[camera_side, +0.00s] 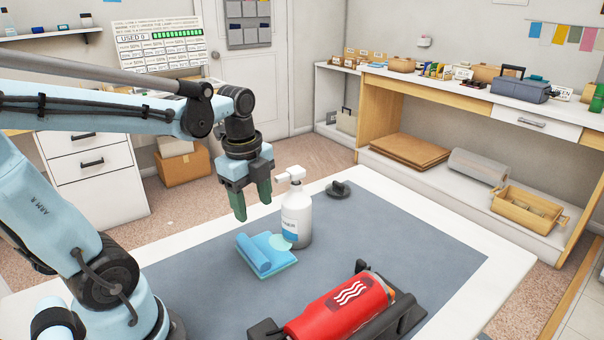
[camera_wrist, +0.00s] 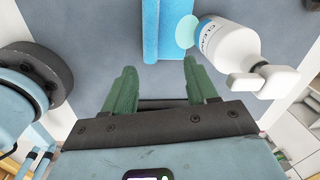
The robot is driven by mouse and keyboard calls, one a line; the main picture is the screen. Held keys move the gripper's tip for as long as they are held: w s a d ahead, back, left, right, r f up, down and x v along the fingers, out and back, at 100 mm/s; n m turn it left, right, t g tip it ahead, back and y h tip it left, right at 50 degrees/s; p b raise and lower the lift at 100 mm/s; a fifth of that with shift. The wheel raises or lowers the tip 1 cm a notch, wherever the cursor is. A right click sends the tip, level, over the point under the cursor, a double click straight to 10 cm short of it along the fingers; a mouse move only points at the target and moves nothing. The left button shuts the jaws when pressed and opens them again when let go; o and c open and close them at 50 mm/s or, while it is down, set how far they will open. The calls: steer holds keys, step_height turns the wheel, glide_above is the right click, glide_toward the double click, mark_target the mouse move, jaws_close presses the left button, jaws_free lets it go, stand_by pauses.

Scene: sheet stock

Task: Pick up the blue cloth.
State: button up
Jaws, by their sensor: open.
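The blue cloth (camera_side: 268,256) lies on the grey mat, partly rolled or folded, with a thick roll along its left side. It also shows in the wrist view (camera_wrist: 151,30) at the top, ahead of the fingers and cut off by the frame edge. My gripper (camera_side: 252,203) is open and empty, with green fingers pointing down. It hangs above the mat, apart from the cloth, and in the side view it appears above and behind it. In the wrist view the fingers (camera_wrist: 157,85) are spread wide, with bare mat between them and the cloth.
A white spray bottle (camera_side: 297,215) stands upright right beside the cloth, close to my gripper. A pale green disc (camera_side: 281,242) lies between them. A red cylinder (camera_side: 340,308) rests in a black holder at the front. A small dark object (camera_side: 339,189) sits at the back. The mat's right side (camera_side: 420,230) is clear.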

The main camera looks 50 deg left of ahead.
mark_target(252, 247)
steer(key=shift+s+a+f+m+g, duration=0.15)
steer(key=shift+f+m, duration=0.3)
steer(key=shift+f, duration=1.55)
steer(key=shift+a+f+m+g, duration=0.25)
steer(key=shift+f+m, duration=0.25)
steer(key=shift+f, duration=1.55)
steer(key=shift+s+a+f+m+g, duration=0.15)
steer(key=shift+f+m, duration=0.3)
steer(key=shift+f, duration=1.55)
steer(key=shift+c, duration=0.3)
jaws_close()
steer(key=shift+r, duration=0.15)
